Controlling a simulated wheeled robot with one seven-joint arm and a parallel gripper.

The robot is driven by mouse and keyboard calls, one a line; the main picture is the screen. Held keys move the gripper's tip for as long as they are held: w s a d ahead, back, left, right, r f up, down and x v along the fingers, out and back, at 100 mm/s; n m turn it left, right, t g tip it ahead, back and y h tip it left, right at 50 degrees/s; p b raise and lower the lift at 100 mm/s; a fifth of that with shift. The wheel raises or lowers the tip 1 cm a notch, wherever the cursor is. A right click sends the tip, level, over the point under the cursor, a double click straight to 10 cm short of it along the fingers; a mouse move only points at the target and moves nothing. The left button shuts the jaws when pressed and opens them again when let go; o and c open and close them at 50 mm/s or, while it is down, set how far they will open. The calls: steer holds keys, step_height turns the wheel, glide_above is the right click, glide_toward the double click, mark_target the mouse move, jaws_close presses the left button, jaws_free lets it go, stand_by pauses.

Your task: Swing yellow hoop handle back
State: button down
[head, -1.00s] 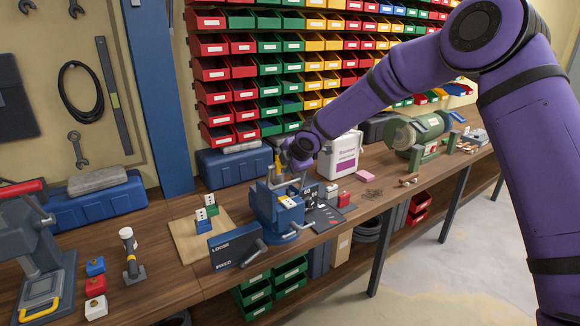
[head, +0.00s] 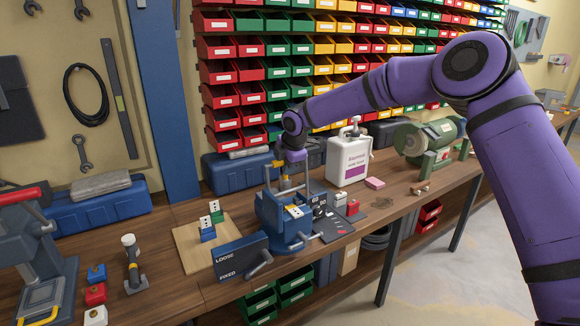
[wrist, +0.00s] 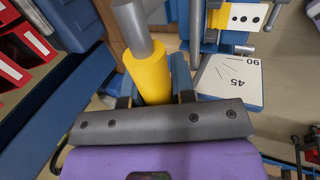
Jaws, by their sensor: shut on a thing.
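The blue fixture (head: 272,211) stands on the bench, with a grey-barred hoop rising from it. The hoop's yellow handle (head: 279,163) is at its top and looks roughly upright over the fixture. My gripper (head: 286,160) is shut on the yellow handle from above. In the wrist view the yellow handle (wrist: 150,78) with its grey rod (wrist: 131,28) lies between my fingers, which are mostly hidden by the dark gripper body.
A LOOSE/FIXED board (head: 240,256) with a lever stands in front of the fixture. A white jug (head: 347,160) is behind right, and a board with socket blocks (head: 190,255) is left. A green grinder (head: 425,140) is farther right. Red, green and yellow bins line the wall.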

steer(key=shift+w+a+f+g+h, duration=0.25)
steer(key=shift+w+a+g+h, duration=0.15)
steer(key=shift+w+g, duration=0.15)
steer(key=shift+w+a+f+g+h, duration=0.3)
steer(key=shift+w+a+g, duration=0.15)
steer(key=shift+w, duration=0.15)
steer(key=shift+w+a+f, duration=0.2)
steer(key=shift+w+a, duration=0.05)
steer(key=shift+w, duration=0.2)
steer(key=shift+w+a+f, duration=0.1)
steer(key=shift+w+f, duration=0.05)
steer(key=shift+f, duration=0.05)
stand_by(1.1)
steer(key=c, duration=1)
jaws_free()
steer(key=shift+o, duration=0.2)
steer(key=shift+r, duration=0.1)
step_height(320, 180, up, 10)
steer(key=s+d, duration=0.1)
steer(key=shift+s+r, duration=0.25)
steer(key=shift+s, duration=0.05)
steer(key=shift+d, duration=0.1)
